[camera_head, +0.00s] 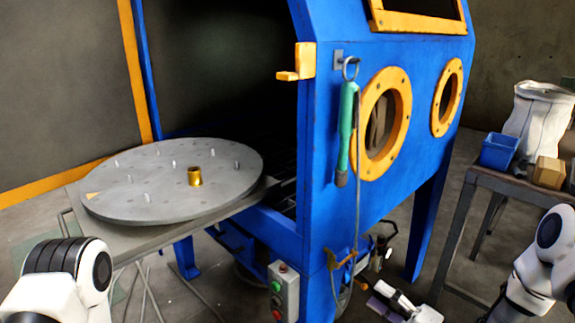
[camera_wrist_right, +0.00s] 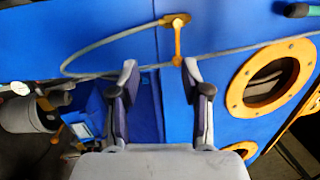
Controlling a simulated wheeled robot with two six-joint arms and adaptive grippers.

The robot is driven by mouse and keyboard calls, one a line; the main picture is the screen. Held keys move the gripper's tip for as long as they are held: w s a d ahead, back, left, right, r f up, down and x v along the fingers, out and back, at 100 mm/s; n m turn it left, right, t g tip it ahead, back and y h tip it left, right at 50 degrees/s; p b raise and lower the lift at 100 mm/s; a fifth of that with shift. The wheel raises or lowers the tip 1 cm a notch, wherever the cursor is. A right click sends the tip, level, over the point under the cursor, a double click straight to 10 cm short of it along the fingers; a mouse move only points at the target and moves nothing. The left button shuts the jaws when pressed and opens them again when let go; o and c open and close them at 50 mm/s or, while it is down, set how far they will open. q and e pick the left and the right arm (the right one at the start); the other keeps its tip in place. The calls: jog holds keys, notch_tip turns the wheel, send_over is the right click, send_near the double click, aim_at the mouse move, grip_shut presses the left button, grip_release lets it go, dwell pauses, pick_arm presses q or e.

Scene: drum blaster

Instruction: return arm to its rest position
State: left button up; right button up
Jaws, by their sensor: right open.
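My right arm (camera_head: 545,262) comes in from the right in the head view. My right gripper (camera_head: 374,294) is low in front of the blue cabinet, near the bottom of the picture. In the right wrist view my right gripper (camera_wrist_right: 160,70) has its two fingers apart with nothing between them. The blue cabinet front lies beyond the fingers. My left arm (camera_head: 70,275) shows at the lower left of the head view; its gripper is out of the picture.
The blue cabinet (camera_head: 400,180) has yellow-ringed ports. A round turntable (camera_head: 150,190) with a brass part (camera_head: 194,176) is at left. A side table holds a blue bin (camera_head: 500,150).

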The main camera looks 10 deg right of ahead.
jog(key=s+a+f+g+h, duration=0.3)
jog(key=s+a+f+g, duration=0.15)
jog(key=a+f, duration=0.45)
jog(key=s+d+f+n+g+h, duration=0.35)
jog(key=s+f+g+h, duration=0.3)
jog(key=s+f, duration=0.7)
jog(key=s+d+n+g+h, duration=0.4)
jog(key=s+d+n, duration=0.1)
jog(key=s, duration=0.5)
notch_tip(320, 180, up, 20)
jog(key=p, duration=2)
jog(key=shift+a+n, duration=0.2)
jog(key=shift+n, duration=0.25)
jog(key=shift+s+p, duration=0.15)
jog(key=shift+p, duration=0.15)
